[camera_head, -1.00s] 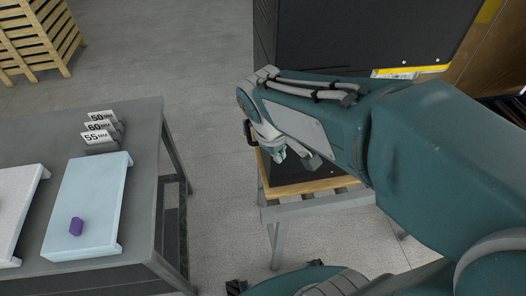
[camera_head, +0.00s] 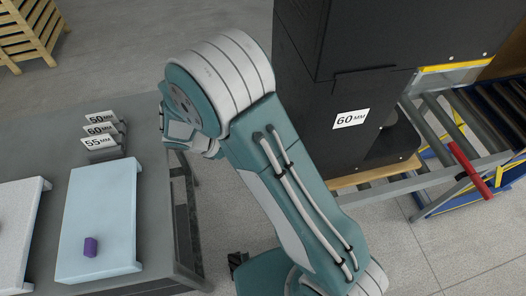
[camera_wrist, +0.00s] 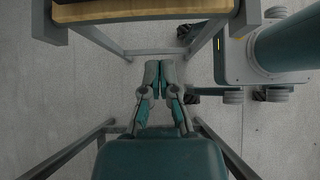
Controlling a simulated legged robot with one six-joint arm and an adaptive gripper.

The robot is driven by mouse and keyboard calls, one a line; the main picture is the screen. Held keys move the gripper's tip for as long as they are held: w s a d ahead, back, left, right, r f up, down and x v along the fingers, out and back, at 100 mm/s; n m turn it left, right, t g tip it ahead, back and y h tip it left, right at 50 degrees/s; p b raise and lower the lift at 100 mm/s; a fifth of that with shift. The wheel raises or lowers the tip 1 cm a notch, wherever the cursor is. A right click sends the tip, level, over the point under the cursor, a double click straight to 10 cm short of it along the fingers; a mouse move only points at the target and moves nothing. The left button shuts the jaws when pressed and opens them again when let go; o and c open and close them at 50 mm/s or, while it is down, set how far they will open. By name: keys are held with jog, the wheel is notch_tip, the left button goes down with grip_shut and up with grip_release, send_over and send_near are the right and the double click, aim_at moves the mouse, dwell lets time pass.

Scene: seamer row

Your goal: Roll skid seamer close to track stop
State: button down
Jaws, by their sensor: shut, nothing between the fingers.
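The seamer (camera_head: 335,120) is a tall black machine with a "60 MM" label, at upper centre-right in the head view. It stands on a wooden skid (camera_head: 375,176) on a grey roller track (camera_head: 425,180). A red bar (camera_head: 468,168), perhaps the track stop, crosses the track's right part, with bare rollers between it and the skid. The skid's edge (camera_wrist: 140,9) shows at the top of the wrist view. My gripper (camera_wrist: 160,64) is shut and empty above the floor, apart from the skid. In the head view my arm hides part of the seamer and track.
A wooden crate (camera_head: 28,35) is far left.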

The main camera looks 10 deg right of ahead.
jog(key=d+f, duration=0.6)
jog(key=d, duration=0.5)
jog(key=shift+f, duration=0.3)
jog(key=shift+d, duration=0.15)
